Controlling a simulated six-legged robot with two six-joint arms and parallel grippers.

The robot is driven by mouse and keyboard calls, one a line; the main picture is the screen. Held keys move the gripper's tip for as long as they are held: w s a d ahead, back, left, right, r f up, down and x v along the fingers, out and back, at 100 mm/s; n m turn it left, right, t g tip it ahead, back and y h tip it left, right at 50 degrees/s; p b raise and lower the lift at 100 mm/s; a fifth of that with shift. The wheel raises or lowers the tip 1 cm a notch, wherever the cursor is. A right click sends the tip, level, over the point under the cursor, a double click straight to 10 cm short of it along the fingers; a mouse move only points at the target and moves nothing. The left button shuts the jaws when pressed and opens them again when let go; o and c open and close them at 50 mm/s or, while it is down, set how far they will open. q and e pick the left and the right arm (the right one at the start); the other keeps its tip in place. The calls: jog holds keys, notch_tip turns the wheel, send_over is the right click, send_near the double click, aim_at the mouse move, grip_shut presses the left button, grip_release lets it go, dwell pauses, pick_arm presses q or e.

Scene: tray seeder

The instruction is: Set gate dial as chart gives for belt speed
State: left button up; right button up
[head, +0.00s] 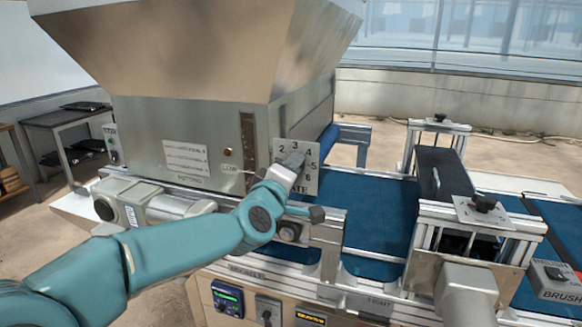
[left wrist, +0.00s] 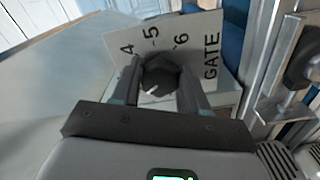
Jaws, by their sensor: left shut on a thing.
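The gate dial plate (head: 311,183) is a pale panel on the hopper's side, with the numbers 2 to 6 readable around the knob and "GATE" below. My left gripper (head: 294,162) is at the plate and hides the knob in the head view. In the left wrist view my left gripper (left wrist: 160,82) is shut on the dark gate knob (left wrist: 160,68), one finger on each side. The numbers 4, 5 and 6 show beyond it. A small white mark is on the knob's near side; I cannot tell which number it points at. My right gripper is not in view.
A green-lit display (head: 228,298) sits on the lower front panel. A label plate (head: 186,157) on the hopper has text too small to read. The blue belt (head: 375,215) runs right, past a metal frame (head: 470,210) and a "BRUSH" box (head: 556,281).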

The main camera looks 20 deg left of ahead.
pick_arm(q)
jog(key=shift+a+r+m+p, duration=0.1)
jog(key=shift+m+p, duration=1.15)
jog(key=shift+m, duration=2.65)
jog(key=shift+a+m+p, duration=0.1)
jog(key=shift+m+p, duration=1.15)
jog(key=shift+m, duration=2.65)
jog(key=o, duration=1.1)
jog(key=shift+c, duration=0.2)
